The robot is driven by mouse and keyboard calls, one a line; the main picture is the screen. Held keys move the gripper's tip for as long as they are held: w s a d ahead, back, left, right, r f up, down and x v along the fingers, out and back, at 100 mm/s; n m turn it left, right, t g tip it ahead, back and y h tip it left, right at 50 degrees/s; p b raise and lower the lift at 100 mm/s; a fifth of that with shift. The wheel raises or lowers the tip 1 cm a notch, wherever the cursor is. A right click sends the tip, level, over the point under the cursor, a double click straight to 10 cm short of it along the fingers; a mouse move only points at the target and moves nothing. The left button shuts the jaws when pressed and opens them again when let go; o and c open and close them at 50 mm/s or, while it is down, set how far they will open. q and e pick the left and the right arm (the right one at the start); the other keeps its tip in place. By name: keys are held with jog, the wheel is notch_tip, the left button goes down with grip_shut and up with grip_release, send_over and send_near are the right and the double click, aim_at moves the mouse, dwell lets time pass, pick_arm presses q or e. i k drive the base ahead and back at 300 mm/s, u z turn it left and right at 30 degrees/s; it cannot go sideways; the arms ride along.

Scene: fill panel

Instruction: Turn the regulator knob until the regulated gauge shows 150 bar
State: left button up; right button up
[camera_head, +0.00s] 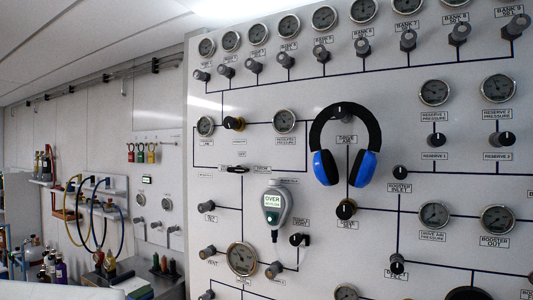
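The grey-white fill panel (330,235) fills the middle and right of the head view. A round gauge (284,121), whose label seems to read regulated pressure, sits at the panel's upper left. Its needle is too small to read. A black knob with a brass-coloured part (233,123) sits just left of that gauge, joined to it by a black line; it looks like the regulator knob, but its label is not legible. Another gauge (205,126) is left of the knob. Neither of my grippers is in view.
Blue and black headphones (368,167) hang on the panel right of the regulated gauge. A grey handheld meter with a green screen (275,206) hangs below. Several bank gauges and knobs line the top. Shelves, hoses and bottles stand along the left wall.

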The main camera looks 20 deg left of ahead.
aim_at(229, 122)
jog(key=k, duration=1.2)
jog(key=u, duration=0.6)
jog(key=i, duration=0.45)
jog(key=u, duration=0.45)
jog(key=i, duration=1.25)
jog(key=z, duration=0.6)
